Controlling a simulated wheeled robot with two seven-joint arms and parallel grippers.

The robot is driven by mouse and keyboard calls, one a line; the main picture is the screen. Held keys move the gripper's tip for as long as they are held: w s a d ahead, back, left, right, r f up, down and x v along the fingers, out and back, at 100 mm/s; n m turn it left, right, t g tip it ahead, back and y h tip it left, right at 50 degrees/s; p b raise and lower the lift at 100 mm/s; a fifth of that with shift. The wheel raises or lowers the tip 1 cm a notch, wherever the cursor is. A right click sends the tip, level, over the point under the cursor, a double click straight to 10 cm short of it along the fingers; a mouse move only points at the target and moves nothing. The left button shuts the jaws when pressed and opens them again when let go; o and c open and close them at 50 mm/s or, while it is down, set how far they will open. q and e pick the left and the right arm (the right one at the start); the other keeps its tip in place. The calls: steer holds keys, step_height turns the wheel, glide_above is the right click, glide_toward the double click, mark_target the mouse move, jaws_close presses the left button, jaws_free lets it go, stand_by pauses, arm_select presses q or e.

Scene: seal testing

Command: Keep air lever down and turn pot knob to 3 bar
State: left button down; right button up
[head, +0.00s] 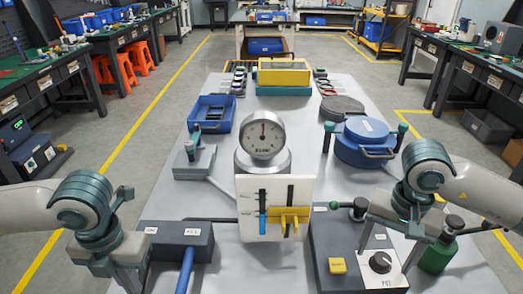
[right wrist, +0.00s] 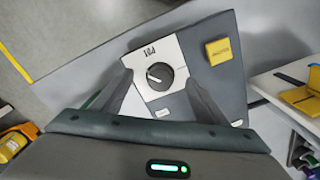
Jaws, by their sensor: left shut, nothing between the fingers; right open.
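The pot knob (head: 380,262) is a round black knob on a white plate marked "POT", on a dark box at the front right. In the right wrist view, the knob (right wrist: 155,76) lies just beyond the fingertips, its white pointer line slanted. My right gripper (right wrist: 162,92) is open above it, fingers either side, with no contact visible. The blue air lever (head: 187,268) slopes toward the front from a grey box (head: 170,238) at the front left. My left gripper (head: 138,282) is shut and empty left of the lever; its tips are unclear. The gauge (head: 264,140) needle points roughly upward.
A yellow button (head: 337,265) sits left of the knob. A white panel (head: 250,220) with blue, black and yellow sliders stands between the boxes. A blue pot (head: 365,143) and a green bottle (head: 437,255) stand at the right. A blue bin (head: 211,114) is behind left.

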step_height(320, 180, up, 6)
steer(key=shift+r, duration=0.25)
stand_by(0.5)
arm_select(q)
step_height(320, 180, up, 7)
stand_by(0.6)
steer(key=shift+r, duration=0.1)
stand_by(0.9)
